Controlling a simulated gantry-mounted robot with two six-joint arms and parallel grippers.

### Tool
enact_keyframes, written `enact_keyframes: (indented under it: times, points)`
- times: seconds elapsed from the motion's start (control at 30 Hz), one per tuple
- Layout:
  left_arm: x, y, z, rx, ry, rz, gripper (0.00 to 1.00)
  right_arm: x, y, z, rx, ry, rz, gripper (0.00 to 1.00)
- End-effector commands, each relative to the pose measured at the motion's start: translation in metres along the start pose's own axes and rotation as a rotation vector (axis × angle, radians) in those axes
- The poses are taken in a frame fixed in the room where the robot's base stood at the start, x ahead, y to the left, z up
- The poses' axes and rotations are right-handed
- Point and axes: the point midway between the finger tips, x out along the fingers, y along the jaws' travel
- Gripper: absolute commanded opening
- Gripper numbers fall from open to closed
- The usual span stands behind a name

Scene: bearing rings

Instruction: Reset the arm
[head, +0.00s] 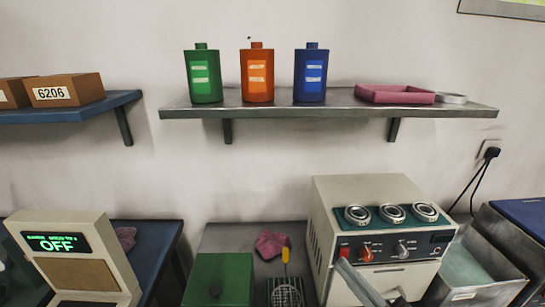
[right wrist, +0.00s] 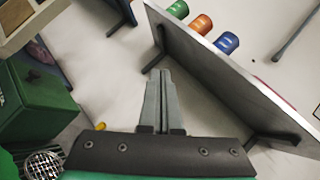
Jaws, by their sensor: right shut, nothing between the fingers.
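My right gripper (head: 345,266) shows at the bottom of the head view, in front of the cream machine (head: 330,215). In the right wrist view its two grey fingers (right wrist: 160,76) lie together, shut and empty, pointing toward the wall below the shelf. Most of the right arm is outside the head view. My left gripper is not in view. Several bearing rings (head: 392,213) rest on the green top of the cream machine.
A wall shelf (head: 330,112) holds green (head: 203,76), orange (head: 257,76) and blue (head: 311,76) bottles and a pink tray (head: 395,94). A green box (head: 218,278), a display reading OFF (head: 56,242) and a metal bin (head: 475,275) stand below. Bare wall lies between.

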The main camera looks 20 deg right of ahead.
Motion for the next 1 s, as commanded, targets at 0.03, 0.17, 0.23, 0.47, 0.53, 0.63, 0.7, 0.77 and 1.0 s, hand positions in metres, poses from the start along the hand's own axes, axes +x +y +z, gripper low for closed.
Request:
enact_keyframes:
  times: [0.03, 0.17, 0.23, 0.47, 0.53, 0.63, 0.7, 0.77, 1.0]
  points:
    - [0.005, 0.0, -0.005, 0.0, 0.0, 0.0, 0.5, 0.036, -0.007, 0.041, -0.157, -0.073, 0.027, 0.0]
    - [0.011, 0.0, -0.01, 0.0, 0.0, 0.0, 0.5, 0.101, -0.024, 0.136, -0.659, -0.194, 0.006, 0.0]
    - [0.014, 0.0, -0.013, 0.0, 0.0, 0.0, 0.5, 0.124, -0.042, 0.188, -0.965, -0.217, -0.067, 0.0]
    - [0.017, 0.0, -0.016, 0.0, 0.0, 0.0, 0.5, 0.13, -0.137, 0.285, -1.884, 0.117, -0.38, 0.0]
    - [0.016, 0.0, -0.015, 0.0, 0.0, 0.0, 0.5, 0.116, -0.164, 0.281, -2.114, 0.321, -0.387, 0.0]
    - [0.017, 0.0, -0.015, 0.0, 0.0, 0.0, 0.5, 0.102, -0.188, 0.262, -2.433, 0.596, -0.277, 0.0]
    - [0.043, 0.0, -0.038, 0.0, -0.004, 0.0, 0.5, 0.12, -0.211, 0.284, -2.492, 0.6, -0.264, 0.0]
    - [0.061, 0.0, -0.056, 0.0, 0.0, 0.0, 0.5, 0.13, -0.226, 0.298, -2.488, 0.597, -0.264, 0.0]
    - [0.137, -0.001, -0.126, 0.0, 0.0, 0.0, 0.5, 0.176, -0.295, 0.358, -2.485, 0.595, -0.262, 0.0]
